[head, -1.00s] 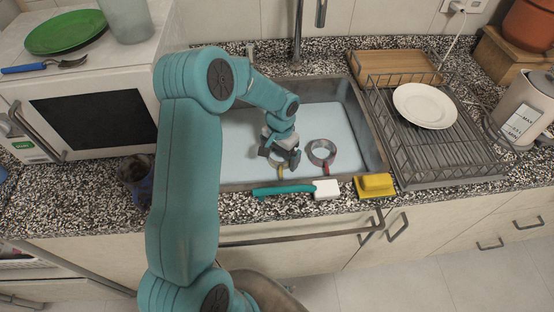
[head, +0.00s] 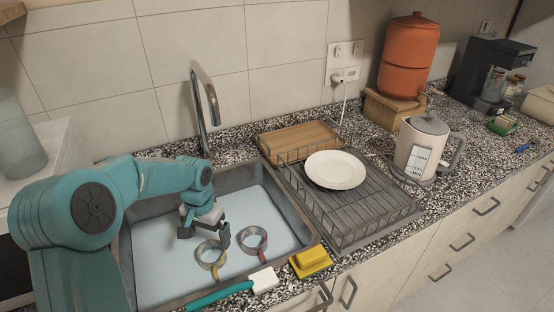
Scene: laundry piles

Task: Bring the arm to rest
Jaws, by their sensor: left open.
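My left arm comes in from the left in the head view and reaches over the sink (head: 165,275). My left gripper (head: 205,236) is open above the sink basin, close to a ring-shaped item (head: 211,256) with a yellow part. I cannot tell if it touches that ring. My right gripper is not in view.
A white plate (head: 335,170) lies on the dish rack (head: 372,216) right of the sink. A yellow sponge (head: 311,262) and a teal-handled brush (head: 222,294) lie along the front edge. The faucet (head: 206,95) rises behind the basin. A kettle (head: 420,150) stands farther right.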

